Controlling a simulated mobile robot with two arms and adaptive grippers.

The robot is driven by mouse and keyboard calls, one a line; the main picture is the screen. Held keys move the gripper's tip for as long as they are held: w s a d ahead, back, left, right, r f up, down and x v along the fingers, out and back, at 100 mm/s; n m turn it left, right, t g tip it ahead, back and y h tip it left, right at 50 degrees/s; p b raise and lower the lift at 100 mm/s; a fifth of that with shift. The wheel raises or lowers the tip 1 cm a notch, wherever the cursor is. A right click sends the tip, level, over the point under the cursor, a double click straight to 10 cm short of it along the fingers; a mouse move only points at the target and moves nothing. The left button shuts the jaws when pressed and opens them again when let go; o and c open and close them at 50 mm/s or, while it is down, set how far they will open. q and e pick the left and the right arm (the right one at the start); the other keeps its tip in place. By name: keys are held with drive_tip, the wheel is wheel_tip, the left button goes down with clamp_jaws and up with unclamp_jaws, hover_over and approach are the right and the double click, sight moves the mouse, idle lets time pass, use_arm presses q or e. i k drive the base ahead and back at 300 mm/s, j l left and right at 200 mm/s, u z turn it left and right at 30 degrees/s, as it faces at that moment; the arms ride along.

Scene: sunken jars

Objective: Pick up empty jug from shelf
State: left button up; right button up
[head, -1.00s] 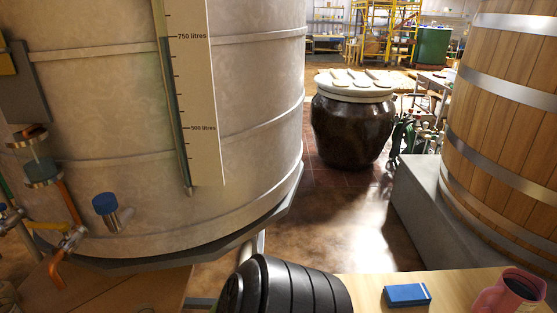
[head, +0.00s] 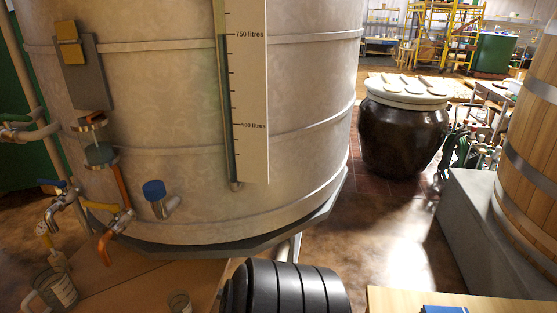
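A see-through grey jug (head: 54,291) with a pale label and a handle on its left stands at the bottom left, on a brown wooden shelf (head: 135,283) below the taps. It looks empty, though its lower part is cut off by the picture edge. Neither of my grippers shows in the head view. A black ribbed part of my own body fills the bottom middle.
A large pale tank (head: 190,120) with a litre gauge stands behind the shelf. Copper-ended taps (head: 117,222) and a blue-capped spout (head: 156,192) stick out from it. A dark lidded jar (head: 402,135) stands on open floor. A wooden table (head: 400,298) is at bottom right.

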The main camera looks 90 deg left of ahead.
sight(54, 283)
drive_tip(key=i+l+u, duration=0.15)
drive_tip(key=u, duration=4.35)
drive_tip(key=i+j+z, duration=0.25)
drive_tip(key=i+j, duration=0.15)
drive_tip(key=j, duration=0.25)
drive_tip(key=i+j+z, duration=0.15)
drive_tip(key=j, duration=0.25)
drive_tip(key=i, duration=0.05)
